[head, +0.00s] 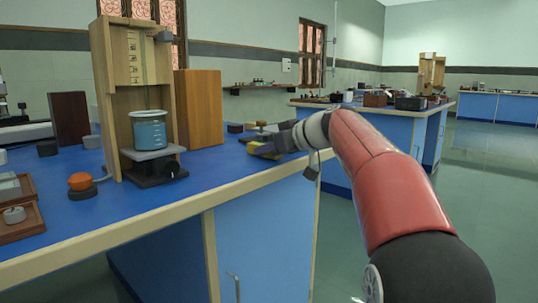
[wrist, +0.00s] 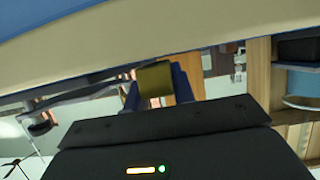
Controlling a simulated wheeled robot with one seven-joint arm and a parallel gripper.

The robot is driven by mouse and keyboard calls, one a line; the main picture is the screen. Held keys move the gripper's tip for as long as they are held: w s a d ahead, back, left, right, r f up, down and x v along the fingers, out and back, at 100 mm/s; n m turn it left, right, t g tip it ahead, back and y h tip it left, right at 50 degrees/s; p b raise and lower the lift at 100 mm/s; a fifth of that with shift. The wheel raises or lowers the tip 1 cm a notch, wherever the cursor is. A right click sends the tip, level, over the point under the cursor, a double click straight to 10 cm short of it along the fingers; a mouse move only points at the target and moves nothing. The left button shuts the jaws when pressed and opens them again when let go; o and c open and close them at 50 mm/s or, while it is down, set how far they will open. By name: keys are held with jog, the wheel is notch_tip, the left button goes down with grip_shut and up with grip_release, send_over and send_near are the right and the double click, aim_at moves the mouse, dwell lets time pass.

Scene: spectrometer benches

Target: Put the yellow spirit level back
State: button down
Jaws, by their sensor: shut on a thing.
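The yellow spirit level (head: 265,150) shows as a small yellow block at my gripper, over the right end of the blue bench top in the head view. My gripper (head: 257,146) is shut on it. In the wrist view the yellow level (wrist: 154,78) sits between my two blue fingers (wrist: 155,90), with one end facing the camera. Most of its length is hidden. I cannot tell whether it touches the bench.
A wooden stand (head: 101,85) holds a beaker of blue liquid (head: 149,130) on a small platform, left of my gripper. A wooden block (head: 199,108) stands behind. An orange ball (head: 80,181) and wooden trays (head: 19,222) lie at the left. The bench's front edge (head: 235,188) is bare.

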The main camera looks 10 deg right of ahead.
jog(key=shift+f, duration=0.15)
jog(key=shift+f, duration=0.15)
jog(key=c, duration=1.2)
grip_release()
jog(key=shift+o, duration=0.2)
